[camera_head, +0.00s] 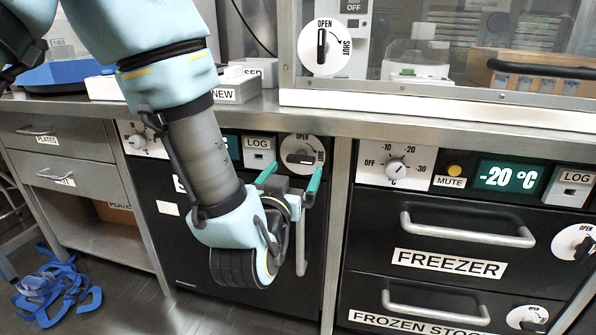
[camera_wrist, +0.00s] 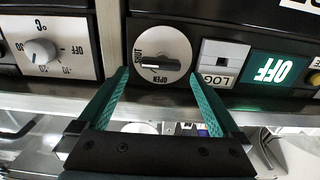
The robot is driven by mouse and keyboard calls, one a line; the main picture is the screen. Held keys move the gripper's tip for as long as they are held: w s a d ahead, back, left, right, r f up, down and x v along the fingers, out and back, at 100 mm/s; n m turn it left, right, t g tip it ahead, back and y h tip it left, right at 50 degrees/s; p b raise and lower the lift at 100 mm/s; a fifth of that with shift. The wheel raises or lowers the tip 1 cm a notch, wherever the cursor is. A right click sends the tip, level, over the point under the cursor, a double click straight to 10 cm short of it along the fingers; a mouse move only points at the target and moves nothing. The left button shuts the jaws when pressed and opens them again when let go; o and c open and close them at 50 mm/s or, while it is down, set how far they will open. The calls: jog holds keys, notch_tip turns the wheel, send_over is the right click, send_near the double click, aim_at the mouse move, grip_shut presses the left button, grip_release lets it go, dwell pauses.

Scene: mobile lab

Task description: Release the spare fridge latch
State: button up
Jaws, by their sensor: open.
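The spare fridge latch (camera_head: 302,154) is a round white dial with a black bar handle on the black fridge front, right of the LOG panel. In the wrist view the latch (camera_wrist: 163,50) appears upside down; its bar lies level, with its white mark toward SHUT. My gripper (camera_head: 290,178) is open and empty, its green fingers pointing at the dial from just below. In the wrist view my gripper (camera_wrist: 159,74) has a fingertip on either side of the dial, apart from the bar. The fridge's name label is mostly hidden by my arm.
The steel counter edge (camera_head: 380,124) overhangs the dial. The freezer (camera_head: 445,230), with bar handles and its own latches, stands right. A clear-fronted cabinet with another OPEN/SHUT dial (camera_head: 322,46) sits above. Blue straps (camera_head: 55,285) lie on the floor at left.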

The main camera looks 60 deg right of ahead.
aim_at(299, 162)
jog(key=shift+x, duration=1.9)
jog(key=shift+c, duration=0.4)
jog(key=c, duration=1.2)
jog(key=shift+o, duration=0.2)
